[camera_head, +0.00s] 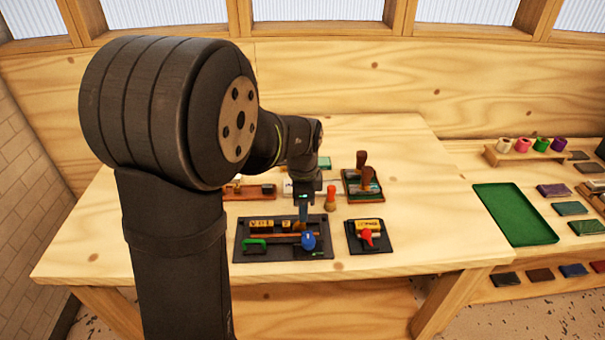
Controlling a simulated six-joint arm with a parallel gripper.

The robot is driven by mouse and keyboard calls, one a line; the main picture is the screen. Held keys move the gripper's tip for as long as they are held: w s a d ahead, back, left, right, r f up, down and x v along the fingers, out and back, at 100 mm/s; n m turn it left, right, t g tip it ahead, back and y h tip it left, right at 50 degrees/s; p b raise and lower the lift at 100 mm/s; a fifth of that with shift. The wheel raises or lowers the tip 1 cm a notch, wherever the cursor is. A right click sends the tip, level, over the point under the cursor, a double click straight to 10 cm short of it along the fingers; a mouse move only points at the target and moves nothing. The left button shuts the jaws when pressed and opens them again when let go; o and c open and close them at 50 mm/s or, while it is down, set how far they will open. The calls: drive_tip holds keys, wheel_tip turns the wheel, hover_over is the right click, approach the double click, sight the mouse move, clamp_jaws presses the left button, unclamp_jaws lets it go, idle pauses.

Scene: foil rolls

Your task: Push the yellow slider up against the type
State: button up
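My gripper (303,208) points down over a black tray (242,228), with its tip close to the tray's right half. Whether its fingers are open or shut is too small to tell. In the tray is a row of yellowish blocks with dark marks (262,224), which look like type. Another small yellowish block (298,226) stands to their right by the gripper tip; I cannot tell whether it is the yellow slider or whether they touch. A green handle (255,243) sits at the tray's front left and a blue knob (308,241) at its front right.
A smaller black tray (355,243) with a yellow block (370,224) and red knob (367,236) sits to the right. Behind stand an orange-handled tool (331,196) and a stamp-holding tray (350,187). A green tray (510,215) lies far right. The table's left front is clear.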

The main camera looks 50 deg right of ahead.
wheel_tip(320, 180, up, 13)
drive_tip(key=shift+r, duration=0.15)
drive_tip(key=shift+c, duration=0.5)
drive_tip(key=shift+s+d, duration=0.1)
drive_tip(key=shift+s, duration=0.05)
drive_tip(key=c, duration=0.3)
drive_tip(key=s+d+f+t+y, duration=0.1)
drive_tip(key=s+d+f, duration=0.1)
drive_tip(key=s+d+f+t+y, duration=0.1)
drive_tip(key=s+d+f, duration=0.2)
drive_tip(key=s+d+f+t+y, duration=0.1)
drive_tip(key=s+d+f, duration=0.1)
drive_tip(key=shift+s+d+f, duration=0.2)
drive_tip(key=shift+d+f, duration=0.05)
drive_tip(key=shift+f, duration=0.1)
clamp_jaws()
drive_tip(key=x, duration=1)
drive_tip(key=shift+w+a, duration=0.15)
drive_tip(key=shift+w+a+r, duration=0.15)
drive_tip(key=shift+w+a, duration=1.15)
